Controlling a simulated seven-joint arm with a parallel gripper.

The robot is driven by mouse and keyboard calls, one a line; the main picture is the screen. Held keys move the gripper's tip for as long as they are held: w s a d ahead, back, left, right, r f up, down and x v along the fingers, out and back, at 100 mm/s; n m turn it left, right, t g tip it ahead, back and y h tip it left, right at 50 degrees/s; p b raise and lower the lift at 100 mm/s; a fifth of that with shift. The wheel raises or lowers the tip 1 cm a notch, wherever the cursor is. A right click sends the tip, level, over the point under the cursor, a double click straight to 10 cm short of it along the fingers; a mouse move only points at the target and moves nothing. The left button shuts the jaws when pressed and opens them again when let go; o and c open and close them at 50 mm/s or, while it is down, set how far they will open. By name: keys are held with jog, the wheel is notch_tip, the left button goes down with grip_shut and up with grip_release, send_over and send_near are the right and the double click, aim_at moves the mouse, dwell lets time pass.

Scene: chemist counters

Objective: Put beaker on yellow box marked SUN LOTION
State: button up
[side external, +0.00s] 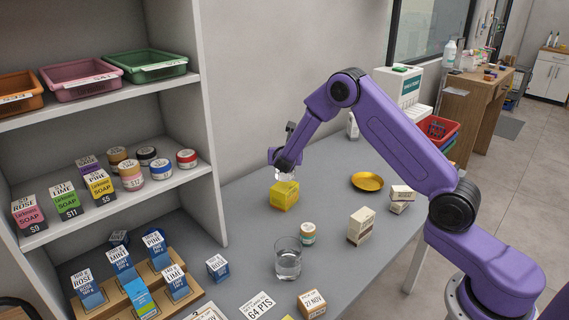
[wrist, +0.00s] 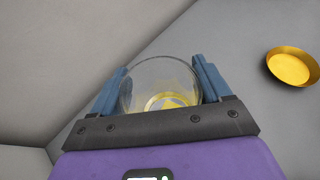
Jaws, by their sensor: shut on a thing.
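The yellow box (side external: 284,196) stands on the grey counter in the side external view; I cannot read its marking. My gripper (side external: 285,166) is directly above it, pointing down. It is shut on a clear glass beaker (wrist: 160,85), held between the two blue fingers in the wrist view. The beaker looks upright, and yellow shows through its bottom. In the side view the small beaker (side external: 285,177) is at the top of the box; I cannot tell whether it touches. Most of the box is hidden in the wrist view.
A larger glass of clear liquid (side external: 288,260) and a small jar (side external: 308,234) stand in front of the box. A cream carton (side external: 360,226) and a gold dish (side external: 367,181) are to the right. Shelves (side external: 120,95) stand at left, with a wall behind.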

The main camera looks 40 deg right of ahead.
jog(key=shift+w+f, duration=0.25)
jog(key=shift+f, duration=1.55)
jog(key=shift+f, duration=0.15)
jog(key=o, duration=1.1)
jog(key=shift+s+a+r, duration=0.15)
jog(key=shift+a+r, duration=0.1)
jog(key=shift+r, duration=0.05)
jog(key=v, duration=1.1)
jog(key=shift+s, duration=0.2)
